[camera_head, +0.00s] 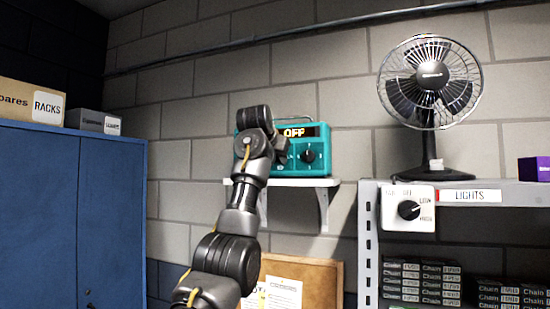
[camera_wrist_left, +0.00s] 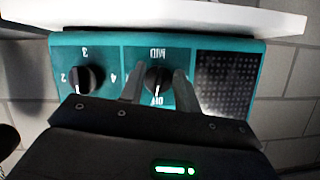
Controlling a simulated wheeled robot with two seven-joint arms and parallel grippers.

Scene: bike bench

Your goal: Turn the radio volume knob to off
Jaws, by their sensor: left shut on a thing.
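The teal radio (camera_head: 328,150) sits on a small white wall shelf, and its lit display (camera_head: 297,131) reads what looks like OFF. My left gripper (camera_head: 282,151) is at the radio's front, mostly hidden behind my arm. In the left wrist view the radio (camera_wrist_left: 104,57) appears upside down. The two fingers (camera_wrist_left: 157,90) are shut on the middle black knob (camera_wrist_left: 157,76), one on each side. Its white pointer faces down to a label partly covered by the gripper; MID is printed opposite. The numbered knob (camera_wrist_left: 86,80) beside it is untouched. My right gripper is not in view.
The white shelf (camera_head: 330,183) is under the radio. A desk fan (camera_head: 430,80) and a LIGHTS dial box (camera_head: 408,207) are on a grey rack at right. A blue cabinet (camera_head: 70,215) stands left. A cork board (camera_head: 325,280) is below the shelf.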

